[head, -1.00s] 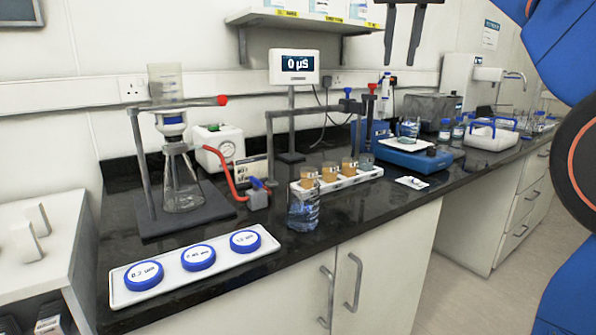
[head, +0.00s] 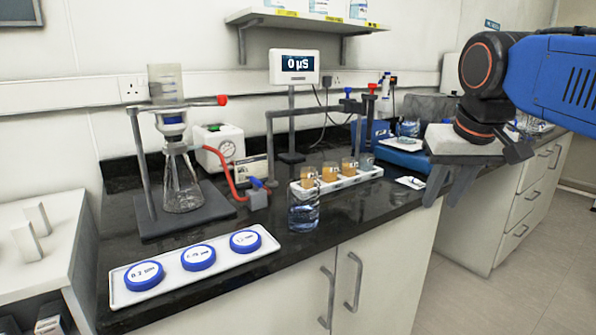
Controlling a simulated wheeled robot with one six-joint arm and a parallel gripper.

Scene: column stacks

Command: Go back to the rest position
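My gripper (head: 441,200) is at the right of the head view, in front of the bench's front edge. Its two grey fingers point down and stand apart with nothing visible between them. My blue and black arm comes in from the right edge and hides part of the bench behind it.
The black bench (head: 285,235) carries a filter stand with a glass flask (head: 182,190), a white tray with blue-lidded dishes (head: 198,258), a beaker (head: 304,212), a vial rack (head: 350,181) and a blue balance (head: 392,157). A wall shelf (head: 305,22) hangs above. The floor at right is clear.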

